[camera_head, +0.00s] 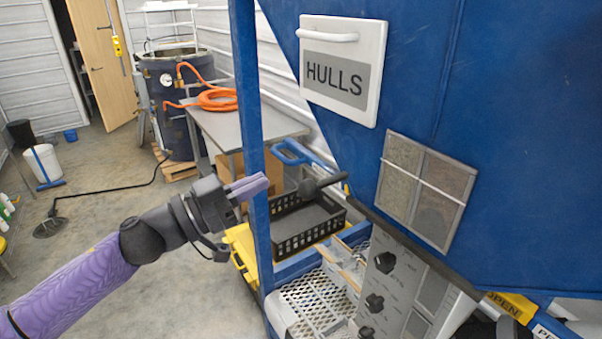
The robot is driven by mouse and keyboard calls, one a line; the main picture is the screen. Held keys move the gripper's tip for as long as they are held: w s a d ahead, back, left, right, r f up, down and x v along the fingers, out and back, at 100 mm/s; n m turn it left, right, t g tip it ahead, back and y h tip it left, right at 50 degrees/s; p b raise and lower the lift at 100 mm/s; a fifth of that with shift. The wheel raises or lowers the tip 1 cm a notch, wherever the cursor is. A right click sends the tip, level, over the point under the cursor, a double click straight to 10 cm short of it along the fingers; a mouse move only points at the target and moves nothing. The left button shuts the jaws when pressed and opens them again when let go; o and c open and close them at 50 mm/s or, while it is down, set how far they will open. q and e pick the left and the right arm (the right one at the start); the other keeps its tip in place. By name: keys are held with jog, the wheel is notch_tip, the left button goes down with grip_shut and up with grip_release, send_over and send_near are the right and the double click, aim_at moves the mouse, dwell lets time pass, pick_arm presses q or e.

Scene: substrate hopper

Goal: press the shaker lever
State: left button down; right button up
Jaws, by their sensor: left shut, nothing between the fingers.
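A blue upright post (249,110) stands close to the fingertips. My right gripper is not in view.
A black crate (308,228) lies below the knob. A grey control panel (385,290) with black knobs and a white perforated plate (310,300) are at the lower right. A metal table (235,128) with a coiled orange hose (217,99) stands behind. Floor at left is mostly open.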

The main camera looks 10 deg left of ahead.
pick_arm(q)
notch_tip(320, 180, up, 2)
jog(key=p, duration=0.3)
send_over(301, 188)
jog(key=shift+s+d+r, duration=0.15)
jog(key=shift+d, duration=0.15)
notch_tip(301, 188, down, 4)
jog(key=shift+a+r, duration=0.15)
jog(key=shift+a+f, duration=0.15)
jog(key=shift+f, duration=0.15)
jog(key=shift+f+b, duration=0.25)
jog(key=shift+b, duration=0.25)
notch_tip(301, 188, down, 5)
jog(key=t+h+b, duration=0.2)
jog(key=b, duration=1)
jog(key=shift+f+h, duration=0.1)
jog(key=shift+h, duration=0.3)
